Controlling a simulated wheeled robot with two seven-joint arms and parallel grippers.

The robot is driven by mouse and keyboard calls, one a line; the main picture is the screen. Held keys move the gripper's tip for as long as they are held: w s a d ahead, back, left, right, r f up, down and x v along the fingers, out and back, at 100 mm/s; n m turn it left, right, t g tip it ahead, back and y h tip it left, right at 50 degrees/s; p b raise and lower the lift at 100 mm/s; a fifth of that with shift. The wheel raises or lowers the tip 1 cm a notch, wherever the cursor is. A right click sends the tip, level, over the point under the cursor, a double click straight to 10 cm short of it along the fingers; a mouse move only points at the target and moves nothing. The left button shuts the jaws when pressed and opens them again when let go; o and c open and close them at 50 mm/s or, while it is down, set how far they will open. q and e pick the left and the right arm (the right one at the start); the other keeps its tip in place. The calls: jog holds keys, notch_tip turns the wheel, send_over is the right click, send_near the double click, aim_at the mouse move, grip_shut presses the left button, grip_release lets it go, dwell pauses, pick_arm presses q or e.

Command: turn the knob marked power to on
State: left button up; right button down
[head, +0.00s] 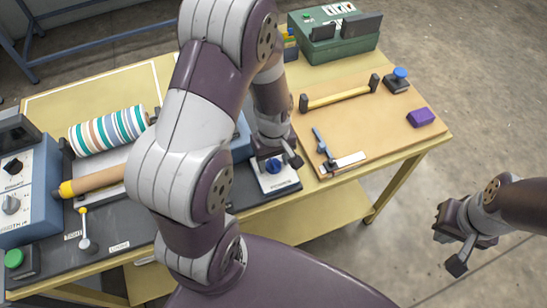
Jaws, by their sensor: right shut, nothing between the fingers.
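My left gripper (290,158) is low over a pale plate (281,183) with a blue round knob (273,166). It is right beside the blue knob; I cannot tell whether it touches it, or whether the jaws are open. A blue control box (36,218) at the left edge carries a black knob (12,167) and a grey knob (10,204) on a pale panel. The lettering is too small to read, so I cannot tell which knob is marked power. My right gripper (457,262) is shut and empty, out over the floor at the right.
A small lever (85,232) and a green button (14,259) are in front. The tan board (360,120) holds a bar, tools and a purple block (420,117). My arm hides the middle.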

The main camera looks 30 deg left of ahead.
pick_arm(q)
jog(key=c, duration=0.7)
jog(key=shift+r+m, duration=0.15)
jog(key=shift+m, duration=0.25)
jog(key=shift+m+p, duration=0.5)
jog(key=shift+p, duration=0.05)
jog(key=m+p, duration=0.1)
jog(key=m, duration=0.2)
jog(key=shift+m+p, duration=0.3)
jog(key=m+p, duration=0.1)
jog(key=m, duration=0.2)
jog(key=shift+m+p, duration=0.6)
jog(key=shift+m, duration=1.2)
